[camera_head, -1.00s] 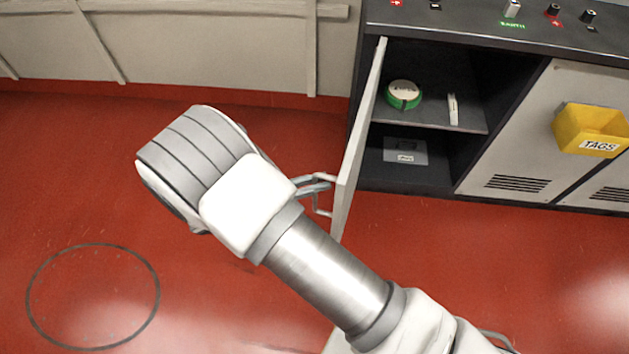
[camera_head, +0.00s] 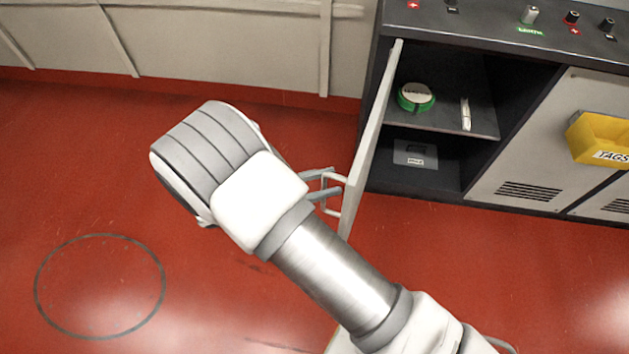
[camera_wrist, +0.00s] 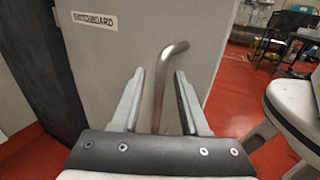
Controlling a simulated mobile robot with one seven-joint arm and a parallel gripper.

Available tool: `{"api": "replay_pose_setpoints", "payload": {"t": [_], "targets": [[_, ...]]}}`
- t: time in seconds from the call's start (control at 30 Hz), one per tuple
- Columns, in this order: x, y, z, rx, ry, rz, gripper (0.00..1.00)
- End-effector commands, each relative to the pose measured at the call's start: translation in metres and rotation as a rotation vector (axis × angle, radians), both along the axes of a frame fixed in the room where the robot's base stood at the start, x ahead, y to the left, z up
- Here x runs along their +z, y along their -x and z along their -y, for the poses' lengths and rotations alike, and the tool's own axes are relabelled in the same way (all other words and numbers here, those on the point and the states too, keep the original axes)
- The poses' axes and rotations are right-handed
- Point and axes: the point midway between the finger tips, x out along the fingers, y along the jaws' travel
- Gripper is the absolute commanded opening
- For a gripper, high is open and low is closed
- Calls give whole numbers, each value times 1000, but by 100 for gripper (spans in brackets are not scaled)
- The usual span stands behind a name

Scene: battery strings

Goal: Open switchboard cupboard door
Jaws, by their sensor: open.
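The switchboard cupboard door (camera_head: 372,135) stands wide open in the head view, swung out from the cupboard's left side and seen nearly edge-on. Its outer face, with a "SWITCHBOARD" label (camera_wrist: 94,22), fills much of the wrist view. The bent metal door handle (camera_wrist: 161,85) rises between my gripper's two fingers. My gripper (camera_wrist: 158,95) is open, with one finger on each side of the handle and a gap to each. In the head view my gripper (camera_head: 322,186) is beside the handle, partly hidden by my wrist.
Inside the cupboard (camera_head: 500,85) are a green-and-white roll (camera_head: 415,97) and a white upright item (camera_head: 466,114) on the shelf, with a grey box (camera_head: 415,154) below. A yellow TAGS bin (camera_head: 590,137) hangs at the right. Red floor (camera_head: 110,200) is clear at the left.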

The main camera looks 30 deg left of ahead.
Motion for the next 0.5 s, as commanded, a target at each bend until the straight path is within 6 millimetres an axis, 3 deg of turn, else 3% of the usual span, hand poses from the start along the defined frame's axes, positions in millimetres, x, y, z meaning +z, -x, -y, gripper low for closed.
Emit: {"api": "replay_pose_setpoints", "payload": {"t": [0.27, 0.5], "targets": [[0, 3, -4, 2, -1, 1, 44], [0, 35, -34, 5, -3, 0, 44]]}}
